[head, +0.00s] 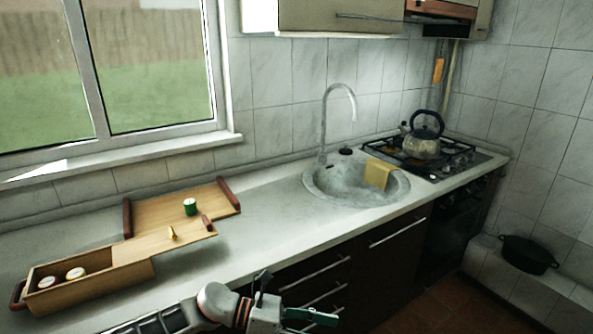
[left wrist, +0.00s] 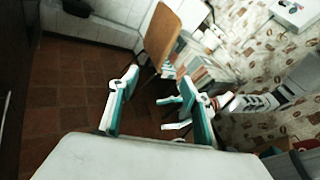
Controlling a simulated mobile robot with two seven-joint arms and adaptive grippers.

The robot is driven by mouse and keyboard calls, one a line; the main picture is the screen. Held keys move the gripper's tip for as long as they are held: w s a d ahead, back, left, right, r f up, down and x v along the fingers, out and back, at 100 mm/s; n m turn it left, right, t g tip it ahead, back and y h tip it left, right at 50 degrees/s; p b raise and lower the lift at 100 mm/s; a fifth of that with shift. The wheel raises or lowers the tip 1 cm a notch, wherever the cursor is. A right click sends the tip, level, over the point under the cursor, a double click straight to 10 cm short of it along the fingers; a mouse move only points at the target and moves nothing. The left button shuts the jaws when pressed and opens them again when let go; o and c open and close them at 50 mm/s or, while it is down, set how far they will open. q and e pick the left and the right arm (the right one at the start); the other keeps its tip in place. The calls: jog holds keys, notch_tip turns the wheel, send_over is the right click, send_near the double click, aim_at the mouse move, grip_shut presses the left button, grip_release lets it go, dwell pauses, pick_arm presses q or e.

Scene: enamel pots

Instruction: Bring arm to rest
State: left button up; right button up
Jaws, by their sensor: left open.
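My left gripper (head: 293,298) is in front of the counter's front edge, near the drawers, in the head view. Its fingers are spread and nothing is between them. In the left wrist view the same gripper (left wrist: 158,82) points out over the brown tiled floor, its teal and white fingers apart. Another arm of mine comes in from the right there. Its gripper (left wrist: 174,113) is partly hidden behind a left finger, so its opening is unclear. My right gripper is not in the head view.
The counter (head: 265,215) holds an open wooden box (head: 120,280) with small round containers, a green can (head: 190,206), a sink (head: 335,190) with a yellow cloth (head: 377,173), and a stove with a kettle (head: 423,143). A black pot (head: 527,254) sits on a low ledge at right.

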pick_arm(q)
jog(key=a+f+n+t+y, duration=0.25)
jog(key=a+n+t, duration=0.2)
jog(key=n, duration=0.75)
jog(key=s+a+f+n+t+y, duration=0.15)
jog(key=a+f+n+t, duration=0.35)
jog(key=n, duration=0.6)
jog(key=a+n+t+y, duration=0.3)
jog(key=n+t, duration=0.4)
jog(key=n, duration=0.5)
jog(key=s+a+f+n+g+y, duration=0.4)
jog(key=s+a+f+n+y, duration=0.1)
jog(key=s+a+f+n, duration=0.6)
jog(key=s+a+f, duration=0.2)
jog(key=a, duration=0.1)
jog(key=shift+a+y, duration=0.15)
jog(key=shift+y, duration=0.25)
